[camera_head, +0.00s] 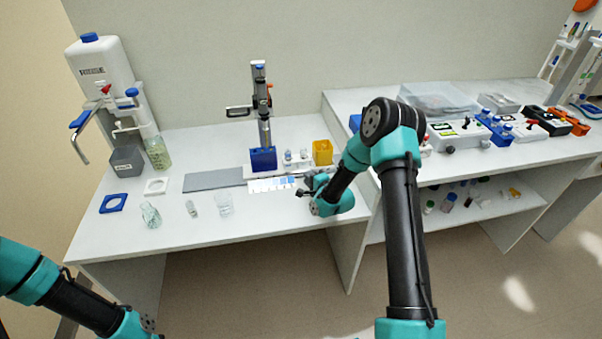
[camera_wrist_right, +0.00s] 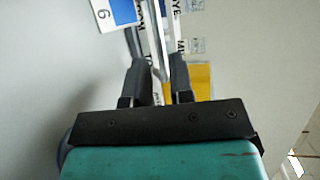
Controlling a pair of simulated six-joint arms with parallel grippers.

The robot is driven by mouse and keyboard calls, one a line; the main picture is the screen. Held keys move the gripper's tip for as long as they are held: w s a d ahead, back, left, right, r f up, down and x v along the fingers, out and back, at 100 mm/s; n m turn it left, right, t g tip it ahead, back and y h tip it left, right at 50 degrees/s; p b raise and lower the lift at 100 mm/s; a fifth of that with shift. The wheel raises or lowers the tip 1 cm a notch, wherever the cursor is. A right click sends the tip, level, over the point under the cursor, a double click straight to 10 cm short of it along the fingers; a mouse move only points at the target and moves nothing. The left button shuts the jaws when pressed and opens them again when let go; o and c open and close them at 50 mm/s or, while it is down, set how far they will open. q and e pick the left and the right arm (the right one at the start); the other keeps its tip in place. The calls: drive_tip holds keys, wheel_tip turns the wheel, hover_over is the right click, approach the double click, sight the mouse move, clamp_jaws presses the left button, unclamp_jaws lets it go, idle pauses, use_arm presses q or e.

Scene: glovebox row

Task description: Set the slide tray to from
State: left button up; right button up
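The slide tray appears to be the flat piece with a white and blue marked strip (camera_head: 272,185), beside a long grey plate (camera_head: 213,180) on the left bench. My right gripper (camera_head: 306,187) is at the right end of this strip, low over the bench. In the right wrist view its two fingers (camera_wrist_right: 159,75) stand apart with a thin metallic bar (camera_wrist_right: 155,40) between them; contact is not clear. A blue and white label with a number (camera_wrist_right: 118,12) shows at the top there. My left arm enters at lower left; its gripper is out of view.
A blue-based stand (camera_head: 263,158) and a yellow block (camera_head: 322,152) stand close behind the strip. Glassware, including a beaker (camera_head: 224,204) and a flask (camera_head: 151,215), stands near the front edge. A dispenser bottle (camera_head: 105,80) is at left.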

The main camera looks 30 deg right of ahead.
sight(301, 172)
drive_tip(key=x, duration=0.5)
drive_tip(key=shift+w, duration=0.3)
drive_tip(key=shift+c, duration=0.2)
clamp_jaws()
